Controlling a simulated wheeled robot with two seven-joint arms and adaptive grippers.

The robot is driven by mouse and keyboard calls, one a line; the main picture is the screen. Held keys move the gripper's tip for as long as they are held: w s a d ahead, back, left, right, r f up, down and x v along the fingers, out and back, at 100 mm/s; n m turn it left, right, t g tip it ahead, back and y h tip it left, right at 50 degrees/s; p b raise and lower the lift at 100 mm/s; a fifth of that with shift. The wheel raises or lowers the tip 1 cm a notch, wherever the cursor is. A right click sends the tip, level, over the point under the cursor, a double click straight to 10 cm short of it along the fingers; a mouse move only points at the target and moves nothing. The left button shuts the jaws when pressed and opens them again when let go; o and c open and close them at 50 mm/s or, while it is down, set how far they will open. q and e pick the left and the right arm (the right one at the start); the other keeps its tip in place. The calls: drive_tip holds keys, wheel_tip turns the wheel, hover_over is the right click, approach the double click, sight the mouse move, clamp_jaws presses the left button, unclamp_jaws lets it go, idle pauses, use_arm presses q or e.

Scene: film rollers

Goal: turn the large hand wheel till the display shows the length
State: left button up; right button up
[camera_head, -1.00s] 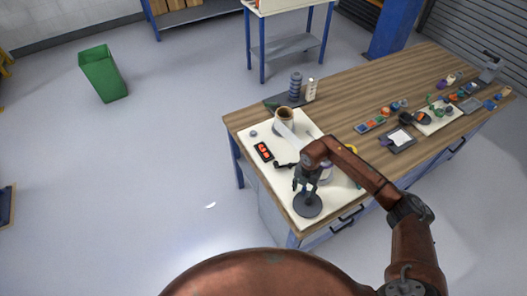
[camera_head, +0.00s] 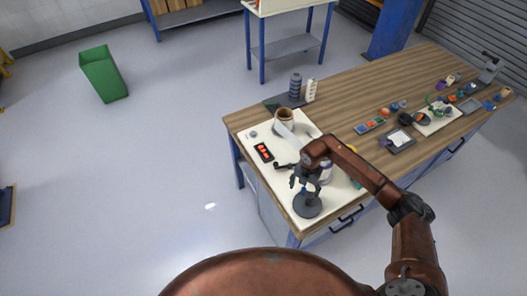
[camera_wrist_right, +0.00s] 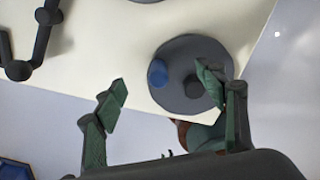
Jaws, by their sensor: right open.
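The large hand wheel (camera_head: 308,207) is a dark grey disc at the near corner of a cream base plate (camera_head: 262,178). In the right wrist view the wheel (camera_wrist_right: 180,99) shows a blue round spot and a darker round part. My right gripper (camera_head: 305,184) is open just above the wheel. The display (camera_head: 264,152) is a black box with red marks, too small to read. My left gripper is not in view.
A brown-rimmed roll (camera_head: 284,115) with a white strip stands on the plate behind the display. A small black crank (camera_head: 284,166) lies between display and gripper. Trays and small parts (camera_head: 401,138) lie farther right on the wooden table. A green bin (camera_head: 103,73) stands on the floor.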

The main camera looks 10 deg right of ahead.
drive_tip(key=shift+r+p, duration=1.9)
drive_tip(key=shift+r, duration=1.15)
